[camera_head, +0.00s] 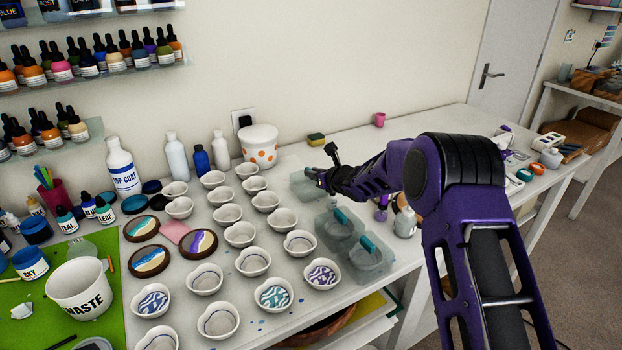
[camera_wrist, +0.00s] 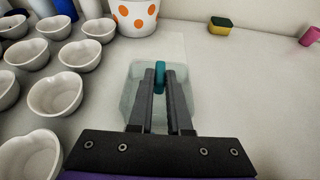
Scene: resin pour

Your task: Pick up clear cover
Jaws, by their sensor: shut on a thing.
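A clear cover (camera_wrist: 133,98) with a teal handle (camera_wrist: 159,76) lies below my gripper (camera_wrist: 160,78) in the wrist view. The two dark fingers are closed on the teal handle. In the head view this clear cover (camera_head: 306,178) shows at the left of my gripper (camera_head: 325,183), partly hidden by it. Two more clear covers with teal handles, a middle one (camera_head: 327,236) and a near one (camera_head: 352,270), stand on the table along its front side. I cannot tell whether the held cover touches the table.
Several heart-shaped white bowls (camera_head: 252,262) stand in rows left of the covers. An orange-dotted white pot (camera_head: 259,142) stands behind. A yellow-green sponge (camera_head: 316,140) and a pink cup (camera_head: 380,120) sit near the wall, with bare table around them.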

